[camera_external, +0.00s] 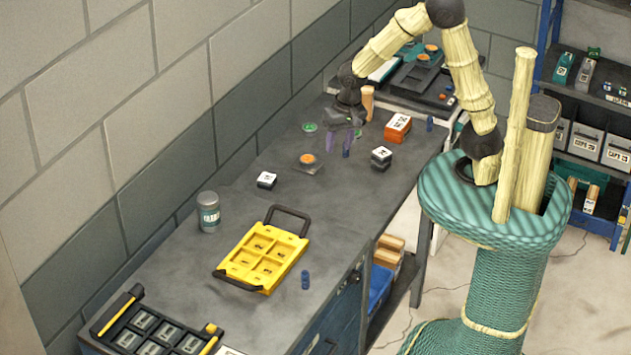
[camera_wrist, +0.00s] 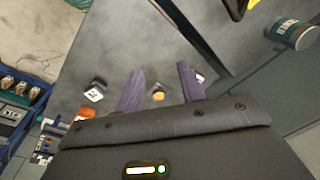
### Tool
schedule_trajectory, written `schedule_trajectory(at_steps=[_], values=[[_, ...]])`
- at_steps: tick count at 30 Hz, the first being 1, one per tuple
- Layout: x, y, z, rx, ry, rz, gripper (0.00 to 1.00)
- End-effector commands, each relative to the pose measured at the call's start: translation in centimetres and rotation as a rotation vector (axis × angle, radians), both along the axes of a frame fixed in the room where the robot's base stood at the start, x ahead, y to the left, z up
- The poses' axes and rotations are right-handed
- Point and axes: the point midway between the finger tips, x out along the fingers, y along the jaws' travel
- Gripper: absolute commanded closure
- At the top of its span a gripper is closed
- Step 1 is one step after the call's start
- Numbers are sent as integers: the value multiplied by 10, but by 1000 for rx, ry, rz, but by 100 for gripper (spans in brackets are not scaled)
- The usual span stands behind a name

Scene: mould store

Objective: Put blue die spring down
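My gripper (camera_external: 339,145) is over the far part of the workbench, its purple fingers pointing down. In the wrist view its fingers (camera_wrist: 160,72) stand wide apart with nothing visible held between them. A small dark blue cylinder (camera_external: 347,153), likely a die spring, shows at the tip of the right finger; I cannot tell whether they touch. Another blue spring (camera_external: 305,280) stands on the bench right of the yellow tray (camera_external: 293,272). A third blue cylinder (camera_external: 430,123) stands near the bench's far right edge. No blue spring is visible in the wrist view.
Near my gripper are an orange box (camera_external: 398,127), a white-topped dark block (camera_external: 381,158), a plate with an orange disc (camera_external: 307,160) and another white-topped block (camera_external: 266,180). A labelled can (camera_external: 209,212) stands by the wall. The bench between the can and right edge is partly clear.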

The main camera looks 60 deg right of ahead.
Motion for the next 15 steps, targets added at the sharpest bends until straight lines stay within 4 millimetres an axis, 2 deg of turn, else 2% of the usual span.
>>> schedule_trajectory(at_steps=[1, 3, 9, 12, 15], values=[[-6, -19, 2, -11, -15, 52, 60], [-16, -42, 3, -33, -38, 149, 60], [-50, -96, 4, -113, -93, 422, 60], [-63, -111, 4, -148, -108, 521, 60], [-69, -117, 3, -166, -114, 575, 60]])
